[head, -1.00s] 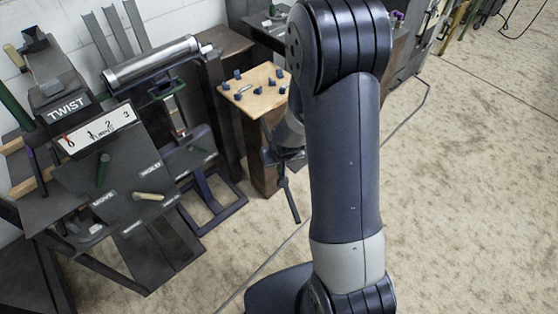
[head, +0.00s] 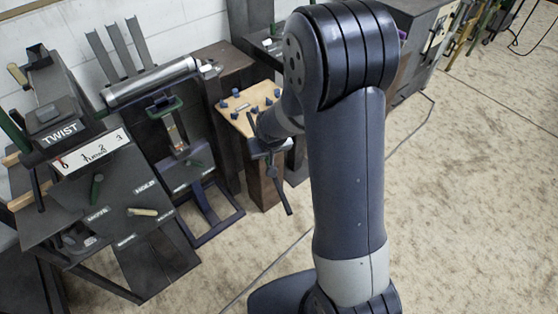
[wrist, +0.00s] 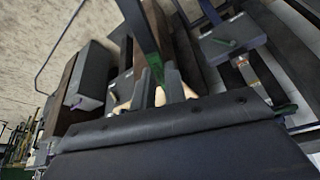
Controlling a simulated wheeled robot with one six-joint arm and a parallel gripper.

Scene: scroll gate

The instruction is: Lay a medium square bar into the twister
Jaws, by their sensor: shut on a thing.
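The twister is the dark machine with a TWIST plate (head: 60,133) at the left of the head view. Below that plate is a white TURNS scale (head: 92,150) marked 0 to 3. My gripper (head: 268,148) is near the middle of the head view, partly hidden by my arm. It is shut on a thin dark bar (head: 282,192), which slants steeply down. The gripper (wrist: 150,84) and a length of the dark bar (wrist: 138,25) also show in the wrist view. The bar's size and cross-section are too small to tell. The gripper is well to the right of the twister.
A wooden-topped stand (head: 233,107) with several small dark pieces is behind my gripper. A machine with a large grey cylinder (head: 150,82) stands between it and the twister. Dark cabinets (head: 412,50) stand at the back right. The floor (head: 470,200) at right is clear.

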